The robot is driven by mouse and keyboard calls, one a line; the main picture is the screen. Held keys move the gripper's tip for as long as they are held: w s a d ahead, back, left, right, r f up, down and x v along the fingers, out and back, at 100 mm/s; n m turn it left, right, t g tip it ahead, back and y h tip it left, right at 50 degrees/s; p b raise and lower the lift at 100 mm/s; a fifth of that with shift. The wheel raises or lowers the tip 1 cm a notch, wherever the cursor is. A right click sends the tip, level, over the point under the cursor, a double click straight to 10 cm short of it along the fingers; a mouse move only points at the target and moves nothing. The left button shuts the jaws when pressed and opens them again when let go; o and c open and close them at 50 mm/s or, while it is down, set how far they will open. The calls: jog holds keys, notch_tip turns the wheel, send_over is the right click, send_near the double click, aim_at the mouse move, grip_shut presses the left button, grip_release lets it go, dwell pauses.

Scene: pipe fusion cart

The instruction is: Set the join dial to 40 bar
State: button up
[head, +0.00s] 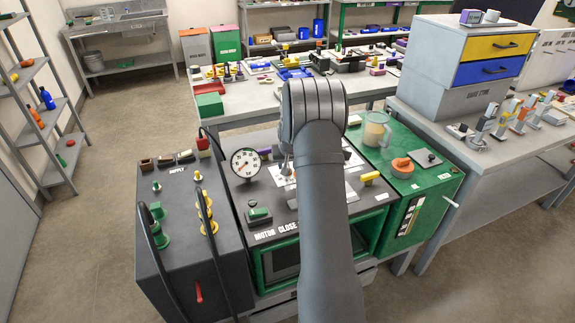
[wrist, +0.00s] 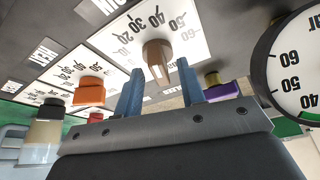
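In the wrist view a brown dial knob (wrist: 157,55) sits on a white scale plate with 20, 30, 40, 50 and 60 readable. A pale mark shows on the knob's near end; I cannot tell the exact setting. My gripper (wrist: 158,70) is open, its two blue fingers on either side of the knob in the picture, with visible gaps. I cannot tell whether the tips reach around it. An orange knob (wrist: 89,92) sits on another scale plate to the left. No label I can read clearly names the join dial. In the head view my arm hides most of the dials.
A round pressure gauge (head: 245,162) stands left of my arm, and also shows in the wrist view (wrist: 296,75). A purple knob piece (wrist: 220,90) is right of the fingers. A jug (head: 375,130) and an orange knob (head: 402,167) are on the cart's green right side.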

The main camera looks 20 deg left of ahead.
jog(key=shift+w+a+f, duration=0.1)
jog(key=shift+f, duration=0.15)
grip_shut()
jog(key=shift+m+h, duration=0.5)
jog(key=shift+m, duration=1)
